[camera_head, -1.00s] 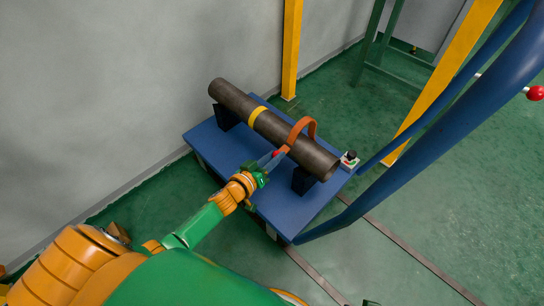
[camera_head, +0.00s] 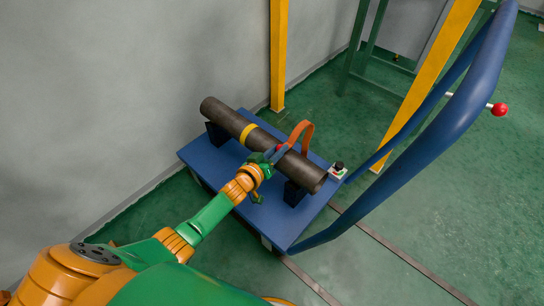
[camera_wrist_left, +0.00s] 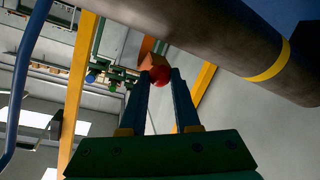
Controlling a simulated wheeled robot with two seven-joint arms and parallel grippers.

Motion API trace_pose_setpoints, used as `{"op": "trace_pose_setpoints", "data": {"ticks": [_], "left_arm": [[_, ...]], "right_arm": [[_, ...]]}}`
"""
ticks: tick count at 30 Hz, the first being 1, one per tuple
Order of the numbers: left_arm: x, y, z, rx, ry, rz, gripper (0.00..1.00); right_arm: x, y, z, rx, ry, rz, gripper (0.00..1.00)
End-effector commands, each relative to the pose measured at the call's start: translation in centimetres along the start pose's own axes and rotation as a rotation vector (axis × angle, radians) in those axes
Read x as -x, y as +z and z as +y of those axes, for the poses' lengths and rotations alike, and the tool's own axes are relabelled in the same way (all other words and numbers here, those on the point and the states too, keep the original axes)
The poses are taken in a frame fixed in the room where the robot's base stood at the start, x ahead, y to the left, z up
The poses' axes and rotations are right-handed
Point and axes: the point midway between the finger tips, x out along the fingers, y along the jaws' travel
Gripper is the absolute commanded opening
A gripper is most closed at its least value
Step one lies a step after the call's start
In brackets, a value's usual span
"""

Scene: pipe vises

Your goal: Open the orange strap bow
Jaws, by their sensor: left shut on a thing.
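The orange strap bow (camera_head: 306,132) arches over the dark pipe (camera_head: 285,150) near its right end. It stands up above the pipe as a loop. In the wrist view a piece of it (camera_wrist_left: 149,55) shows behind a red knob (camera_wrist_left: 159,75), beside the pipe (camera_wrist_left: 230,45). My left gripper (camera_head: 276,153) is at the near side of the pipe. Its two blue fingers (camera_wrist_left: 160,78) are shut on the red knob at the bow's near end. The knob also shows in the head view (camera_head: 281,147). My right gripper is not in view.
The pipe lies on dark supports (camera_head: 295,192) on a blue cart (camera_head: 270,218). A yellow band (camera_head: 248,132) circles the pipe. A thick blue handle bar (camera_head: 425,150) rises at right. Yellow posts (camera_head: 278,55) stand behind.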

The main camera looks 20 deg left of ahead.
Motion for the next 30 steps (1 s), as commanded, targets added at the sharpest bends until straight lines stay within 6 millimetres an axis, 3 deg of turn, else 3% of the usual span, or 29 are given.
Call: {"op": "trace_pose_setpoints", "data": {"ticks": [4,21,22,24,30], "left_arm": [[-0.68,-0.98,0.71,0.003,0.005,0.006,0.00],[-1.09,-1.24,1.00,0.002,0.006,0.005,0.00],[-1.09,-1.23,1.00,0.002,0.006,0.005,0.38],[-1.08,-1.20,0.97,0.002,0.005,0.004,0.57],[-1.06,-1.12,0.90,0.001,0.003,0.002,0.60]], "right_arm": [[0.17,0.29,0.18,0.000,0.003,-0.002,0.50],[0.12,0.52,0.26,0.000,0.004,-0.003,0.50],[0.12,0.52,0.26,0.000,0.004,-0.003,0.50],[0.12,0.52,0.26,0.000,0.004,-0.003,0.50],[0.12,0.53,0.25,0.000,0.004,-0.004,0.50]]}}
